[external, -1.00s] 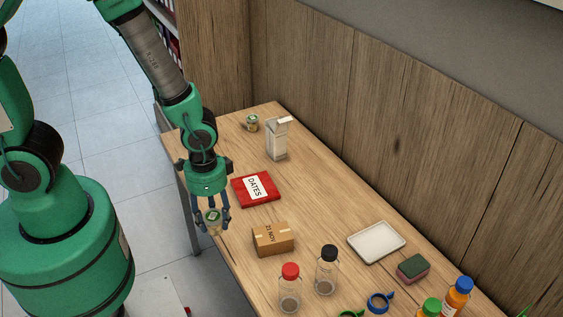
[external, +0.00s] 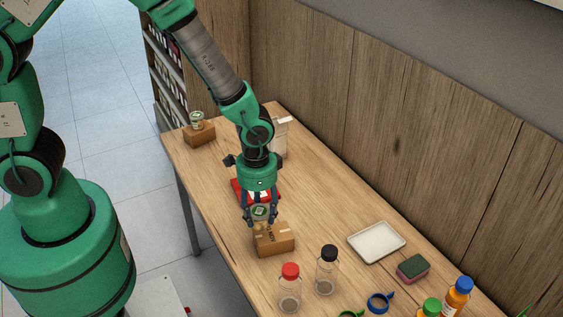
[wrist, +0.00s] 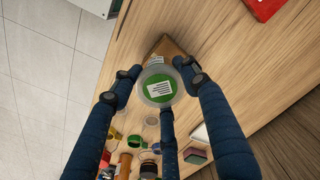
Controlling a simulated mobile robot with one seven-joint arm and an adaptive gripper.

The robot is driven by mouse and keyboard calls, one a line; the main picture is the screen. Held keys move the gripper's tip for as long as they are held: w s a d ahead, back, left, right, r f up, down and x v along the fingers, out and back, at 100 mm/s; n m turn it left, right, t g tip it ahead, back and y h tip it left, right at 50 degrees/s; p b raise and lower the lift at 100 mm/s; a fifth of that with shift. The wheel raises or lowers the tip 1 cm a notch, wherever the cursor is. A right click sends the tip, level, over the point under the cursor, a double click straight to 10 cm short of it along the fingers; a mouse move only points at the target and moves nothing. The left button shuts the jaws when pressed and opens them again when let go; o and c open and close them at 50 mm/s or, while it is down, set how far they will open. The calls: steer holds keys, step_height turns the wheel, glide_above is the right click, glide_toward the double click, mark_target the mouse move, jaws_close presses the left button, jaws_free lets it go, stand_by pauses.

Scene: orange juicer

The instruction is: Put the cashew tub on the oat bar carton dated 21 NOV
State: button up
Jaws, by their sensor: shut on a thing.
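My gripper (external: 261,214) is shut on a small clear tub (external: 261,211) with a green lid; its lid and white label also show in the wrist view (wrist: 158,88). The label is too small to read, so I cannot confirm it is the cashew tub. The brown carton dated 21 NOV (external: 280,243) stands on the table just below the tub, which overlaps its back left edge in the external view. The carton (wrist: 165,46) is partly hidden behind the tub in the wrist view. I cannot tell whether tub and carton touch.
Another brown carton (external: 199,136) with a similar tub (external: 196,118) on it stands at the table's far left corner. A red packet (external: 238,190) and a white milk-type carton (external: 281,135) are partly behind my arm. Bottles (external: 327,270) stand in front; a white tray (external: 376,241) lies right.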

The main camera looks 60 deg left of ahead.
steer(key=shift+w+d+f, duration=0.1)
steer(key=shift+w+d, duration=0.15)
steer(key=shift+w, duration=0.65)
steer(key=shift+w+d+f, duration=0.1)
steer(key=shift+w+d, duration=0.1)
steer(key=shift+w, duration=0.65)
steer(key=shift+f+b, duration=0.55)
steer(key=shift+f, duration=1.15)
steer(key=shift+f, duration=0.15)
steer(key=o, duration=1.2)
step_height(320, 180, up, 12)
steer(key=p, duration=0.2)
